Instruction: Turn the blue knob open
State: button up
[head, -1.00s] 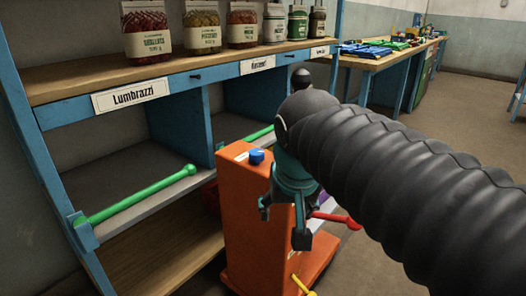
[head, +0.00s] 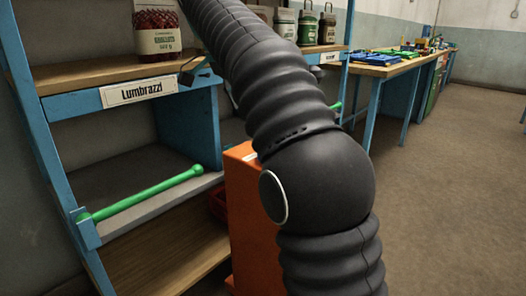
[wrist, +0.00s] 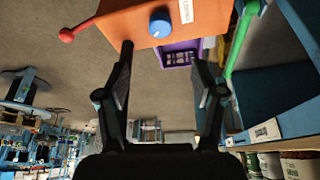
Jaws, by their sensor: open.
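The blue knob (wrist: 160,22) sits on the face of the orange cabinet (wrist: 205,14) near the top of the wrist view. It lies beyond my fingertips, between their lines, and nothing touches it. My gripper (wrist: 160,46) is open and empty, its two dark fingers spread wide. In the head view the orange cabinet (head: 245,215) stands in front of the shelf unit. My dark ribbed arm crosses in front of it and hides the knob and most of the gripper.
A red handle (wrist: 68,34) sticks out beside the cabinet in the wrist view. A purple crate (wrist: 180,55) lies beyond it. A green bar (head: 145,195) juts from the blue shelf unit (head: 70,110), which holds jars (head: 157,30). Floor (head: 440,190) is clear at the right.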

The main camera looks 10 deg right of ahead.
jog(key=b+x, duration=0.4)
jog(key=x, duration=0.9)
jog(key=shift+d+f, duration=0.1)
jog(key=shift+f, duration=0.2)
jog(key=c, duration=1.1)
